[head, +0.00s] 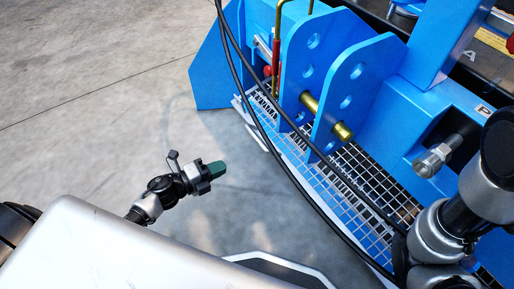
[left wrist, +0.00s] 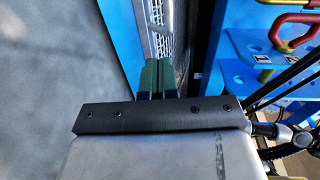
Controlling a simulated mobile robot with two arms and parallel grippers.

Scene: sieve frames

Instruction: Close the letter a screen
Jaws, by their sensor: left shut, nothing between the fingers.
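A metal mesh screen (head: 375,180) with a pale edge lies along the lower front of the blue machine in the head view. Part of the mesh also shows in the left wrist view (left wrist: 181,28), beyond my fingertips. I cannot read a letter on the mesh or tell how far it is open. My left gripper (head: 217,168) is to the left of the screen, over bare floor and apart from it in the head view. Its green fingers are together and empty in the left wrist view (left wrist: 158,72). My right arm enters at the right; its gripper is not visible.
The blue machine (head: 295,45) has upright plates, a brass-coloured pin (head: 326,116) and a protruding bolt (head: 438,156). Black cables (head: 262,115) hang across the screen. Red and yellow handles (left wrist: 290,35) show in the left wrist view. The concrete floor (head: 95,110) at left is clear.

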